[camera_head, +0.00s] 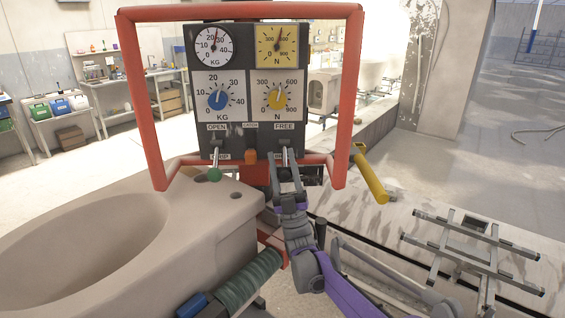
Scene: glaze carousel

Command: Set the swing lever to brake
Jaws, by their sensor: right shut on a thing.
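The dark control panel (248,130) stands inside a red tube frame (132,95). The swing lever (285,155) is on its lower right, under the word FREE. The label below this lever is hidden by my gripper. My right gripper (285,174) reaches up from below and is shut on the lower end of the swing lever. A second lever with a green knob (214,174) hangs under the word OPEN at the lower left of the panel. My left gripper is not in view.
A blue dial (218,99), a yellow dial (278,98) and two gauges sit above the levers. A pale toilet-shaped piece (200,240) fills the lower left. A yellow handle (370,178) juts out right of the frame.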

